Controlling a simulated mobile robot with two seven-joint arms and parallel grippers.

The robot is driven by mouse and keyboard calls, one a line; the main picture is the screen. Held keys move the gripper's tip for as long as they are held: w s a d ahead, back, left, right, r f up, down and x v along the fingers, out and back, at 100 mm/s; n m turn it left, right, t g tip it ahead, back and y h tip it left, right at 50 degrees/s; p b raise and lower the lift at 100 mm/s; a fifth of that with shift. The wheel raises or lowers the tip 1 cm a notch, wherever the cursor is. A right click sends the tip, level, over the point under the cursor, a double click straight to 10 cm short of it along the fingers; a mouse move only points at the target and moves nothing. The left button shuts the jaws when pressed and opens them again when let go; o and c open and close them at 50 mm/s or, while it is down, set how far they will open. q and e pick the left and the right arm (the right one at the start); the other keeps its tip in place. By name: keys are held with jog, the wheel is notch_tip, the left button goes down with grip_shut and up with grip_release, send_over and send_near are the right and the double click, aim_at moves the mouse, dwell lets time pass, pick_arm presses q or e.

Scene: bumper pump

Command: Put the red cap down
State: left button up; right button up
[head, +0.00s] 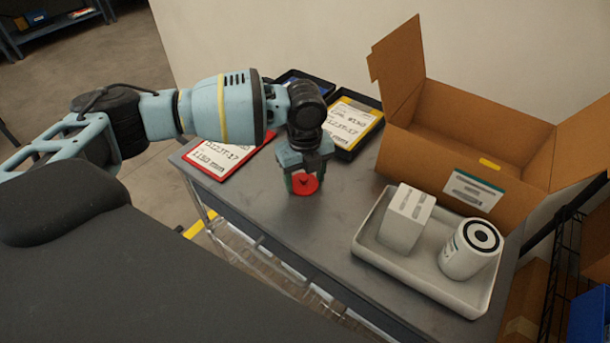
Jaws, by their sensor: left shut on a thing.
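The red cap (305,184) is a small round red piece at the tip of my left gripper (303,178). The left gripper points down over the grey table (330,222) and is shut on the red cap. I cannot tell whether the cap touches the table top. My right gripper does not show in the head view.
A white tray (377,262) holds a white box (405,222) and a white cylinder (470,250) at the right. An open cardboard box (430,150) stands behind it. A red-framed sheet (219,158) and a yellow-edged sheet in a black tray (350,120) lie behind my gripper.

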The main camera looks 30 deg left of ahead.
aim_at(305, 179)
pick_arm(q)
jog(key=shift+f, duration=0.15)
jog(key=o, duration=0.9)
jog(key=shift+o, duration=0.2)
jog(key=shift+r, duration=0.2)
notch_tip(305, 179, up, 12)
jog(key=shift+p, duration=0.35)
